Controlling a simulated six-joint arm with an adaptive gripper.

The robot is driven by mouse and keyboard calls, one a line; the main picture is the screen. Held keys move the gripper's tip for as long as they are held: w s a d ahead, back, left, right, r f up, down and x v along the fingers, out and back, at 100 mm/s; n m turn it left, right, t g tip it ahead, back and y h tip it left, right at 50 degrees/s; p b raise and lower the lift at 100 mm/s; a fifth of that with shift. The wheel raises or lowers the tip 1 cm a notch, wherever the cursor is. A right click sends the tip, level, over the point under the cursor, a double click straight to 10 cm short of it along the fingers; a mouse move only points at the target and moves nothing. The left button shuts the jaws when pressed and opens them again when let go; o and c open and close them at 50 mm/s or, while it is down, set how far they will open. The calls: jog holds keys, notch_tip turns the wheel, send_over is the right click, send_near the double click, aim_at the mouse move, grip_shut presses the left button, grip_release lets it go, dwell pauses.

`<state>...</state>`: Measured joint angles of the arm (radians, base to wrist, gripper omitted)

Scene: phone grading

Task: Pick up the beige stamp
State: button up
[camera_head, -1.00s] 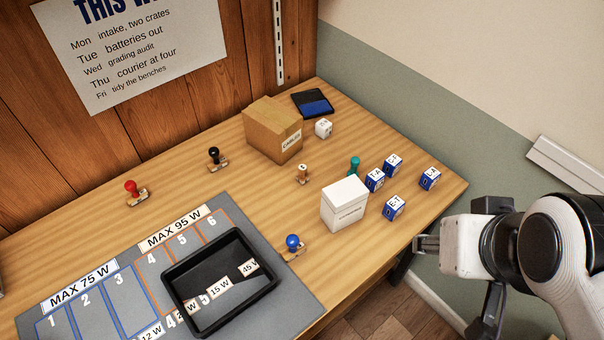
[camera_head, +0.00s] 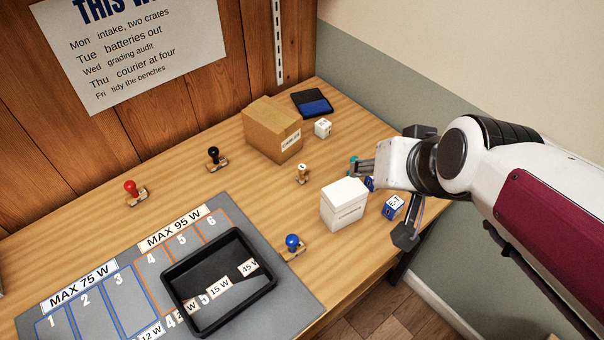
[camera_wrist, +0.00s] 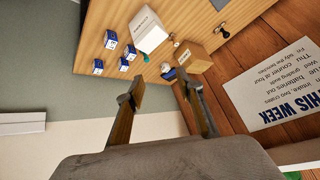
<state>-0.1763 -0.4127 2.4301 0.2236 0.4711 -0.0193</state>
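The beige stamp (camera_head: 303,174) stands on the wooden table between the cardboard box and the white container in the head view. It has a pale knob and a small wooden base. In the wrist view it is a tiny shape between those boxes, hard to make out. My gripper (camera_head: 362,167) is in the air to the right of the stamp, apart from it, above the blue-and-white cubes. In the wrist view my gripper (camera_wrist: 160,88) has its two fingers spread with nothing between them.
Blue (camera_head: 292,242), black (camera_head: 213,154) and red (camera_head: 130,187) stamps and a black tray (camera_head: 186,318) are farther left.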

jog(key=w+a+f+t+y, duration=0.1)
jog(key=w+a+f, duration=0.3)
jog(key=w+a, duration=0.5)
jog(key=m+t+h, duration=0.3)
send_over(301, 168)
jog(key=s+a, duration=0.1)
jog(key=s, duration=0.4)
notch_tip(301, 168, down, 13)
jog(key=f, duration=0.2)
jog(key=f+t+h, duration=0.1)
jog(key=f, duration=0.2)
jog(key=s+f+t+h, duration=0.1)
jog(key=f, duration=0.1)
jog(key=shift+a+f, duration=0.35)
jog(key=shift+s+d+f+t+h, duration=0.15)
jog(key=shift+s+f+t+h, duration=0.15)
jog(key=shift+s+f+h, duration=0.2)
jog(key=shift+w, duration=0.15)
jog(key=shift+x, duration=1.25)
jog(key=shift+r+x, duration=0.15)
jog(key=shift+x, duration=1.15)
jog(key=shift+r+x, duration=0.15)
jog(key=shift+x, duration=1.15)
